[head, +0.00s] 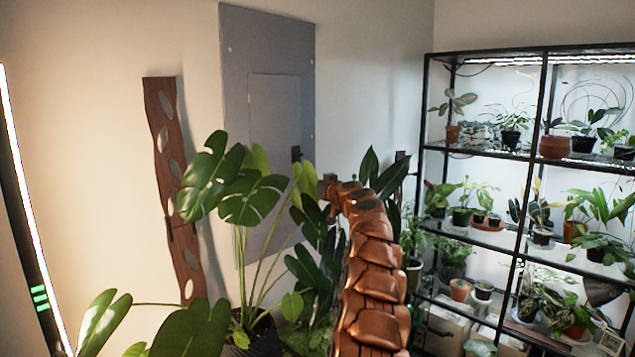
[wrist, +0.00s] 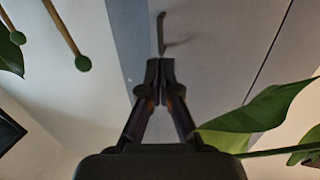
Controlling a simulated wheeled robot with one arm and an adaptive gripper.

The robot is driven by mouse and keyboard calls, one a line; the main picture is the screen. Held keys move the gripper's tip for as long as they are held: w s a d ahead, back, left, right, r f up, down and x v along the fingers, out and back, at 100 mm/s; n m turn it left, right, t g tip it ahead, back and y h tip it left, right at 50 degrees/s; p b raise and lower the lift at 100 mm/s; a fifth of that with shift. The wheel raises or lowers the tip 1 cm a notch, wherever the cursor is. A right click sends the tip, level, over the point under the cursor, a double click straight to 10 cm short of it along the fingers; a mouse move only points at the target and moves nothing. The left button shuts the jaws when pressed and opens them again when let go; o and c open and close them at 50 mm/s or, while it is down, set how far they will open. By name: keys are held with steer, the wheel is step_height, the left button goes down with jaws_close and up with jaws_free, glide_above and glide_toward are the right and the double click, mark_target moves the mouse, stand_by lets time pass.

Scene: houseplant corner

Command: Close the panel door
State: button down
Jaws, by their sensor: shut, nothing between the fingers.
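The grey panel (head: 238,110) is mounted on the back wall in the head view. Its inner panel door (head: 270,115) looks nearly flush with the frame; I cannot tell whether it is fully closed. A small dark latch (head: 296,153) sits at the door's right edge. In the wrist view, my gripper (wrist: 166,75) is shut and empty, close to the grey panel surface (wrist: 215,60). A thin dark handle (wrist: 162,35) stands just beyond the fingertips; contact is unclear. A dark seam crosses the panel to the right. Leaves hide the panel's lower part in the head view.
A large-leaved potted plant (head: 250,200) stands in front of the panel. A leaf (wrist: 265,108) is close to the gripper's right side. A black shelf rack (head: 430,130) with several pots is at right. A wooden wavy board (head: 180,235) hangs at left.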

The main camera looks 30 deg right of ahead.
steer(key=w+p, duration=0.6)
steer(key=p, duration=0.2)
steer(key=shift+w+d, duration=0.25)
steer(key=shift+w, duration=0.1)
steer(key=shift+f, duration=0.1)
stand_by(0.3)
